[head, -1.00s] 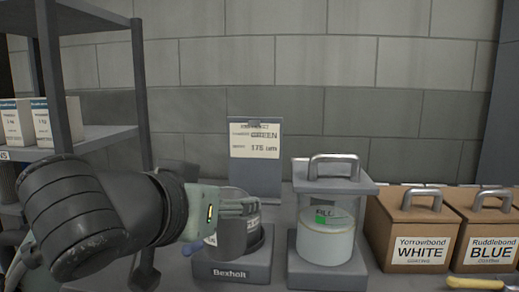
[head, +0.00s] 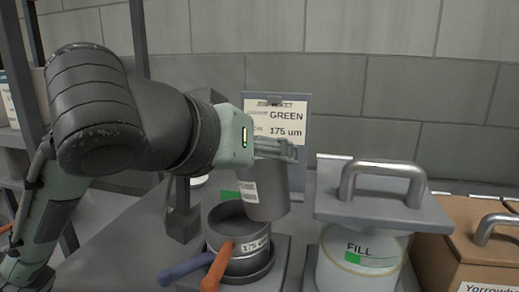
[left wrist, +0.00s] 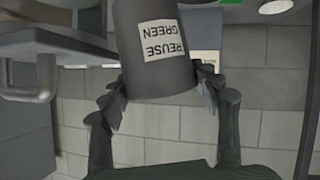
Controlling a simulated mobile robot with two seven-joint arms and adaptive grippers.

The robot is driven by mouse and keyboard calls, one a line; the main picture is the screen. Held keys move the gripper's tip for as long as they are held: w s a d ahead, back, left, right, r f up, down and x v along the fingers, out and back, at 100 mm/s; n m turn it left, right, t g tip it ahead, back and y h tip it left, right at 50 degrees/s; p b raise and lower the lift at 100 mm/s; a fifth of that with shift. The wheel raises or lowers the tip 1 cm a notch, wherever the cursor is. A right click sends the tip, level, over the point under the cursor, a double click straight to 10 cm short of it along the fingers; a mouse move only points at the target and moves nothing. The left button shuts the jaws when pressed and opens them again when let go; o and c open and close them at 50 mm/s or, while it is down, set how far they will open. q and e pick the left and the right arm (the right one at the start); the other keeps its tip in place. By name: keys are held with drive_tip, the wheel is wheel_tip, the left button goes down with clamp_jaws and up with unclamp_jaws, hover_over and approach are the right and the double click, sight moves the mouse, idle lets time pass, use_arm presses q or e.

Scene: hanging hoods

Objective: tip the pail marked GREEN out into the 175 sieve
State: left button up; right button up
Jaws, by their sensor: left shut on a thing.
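My left gripper (head: 276,149) is shut on a grey pail (head: 265,192). In the left wrist view the pail (left wrist: 150,75) sits between the two fingers (left wrist: 163,98), and its label reads REUSE GREEN, upside down there. In the head view the pail is slightly tilted, just above and right of the sieve's opening; its inside is hidden. The round dark sieve (head: 226,247), tagged 175 um, stands on a grey base. An orange handle (head: 217,266) and a blue handle (head: 186,268) stick out at its front left. My right gripper is not in view.
A ticket board (head: 288,118) reading GREEN and 175 um stands behind the pail. Right of the sieve is a white FILL tub (head: 362,262) under a grey plate with a metal handle (head: 384,178). A brown box (head: 450,212) stands further right. A shelf is at the left.

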use_arm(q)
drive_tip(key=shift+w+a+f+n+g+h, duration=0.1)
drive_tip(key=shift+f+n+g+h, duration=0.4)
drive_tip(key=shift+n+g, duration=0.3)
drive_tip(key=shift+w+f+n+g+h, duration=0.1)
drive_tip(key=shift+f+n+g+h, duration=0.15)
drive_tip(key=shift+n+g+h, duration=0.35)
drive_tip(key=shift+w+a+f+n+g+h, duration=0.15)
drive_tip(key=shift+f+n+g+h, duration=0.25)
drive_tip(key=shift+n, duration=0.4)
drive_tip(key=n, duration=0.1)
drive_tip(key=f+n+g+h, duration=0.1)
drive_tip(key=f+g+h, duration=0.1)
drive_tip(key=shift+w+a+f+n, duration=0.1)
drive_tip(key=shift+w+a+n, duration=0.25)
drive_tip(key=shift+n, duration=0.05)
drive_tip(key=shift+w+a+f+n+g+h, duration=0.2)
drive_tip(key=shift+f+n+g+h, duration=0.15)
drive_tip(key=shift+n+h, duration=0.3)
drive_tip(key=shift+w+f+n+h, duration=0.1)
drive_tip(key=shift+n+h, duration=0.15)
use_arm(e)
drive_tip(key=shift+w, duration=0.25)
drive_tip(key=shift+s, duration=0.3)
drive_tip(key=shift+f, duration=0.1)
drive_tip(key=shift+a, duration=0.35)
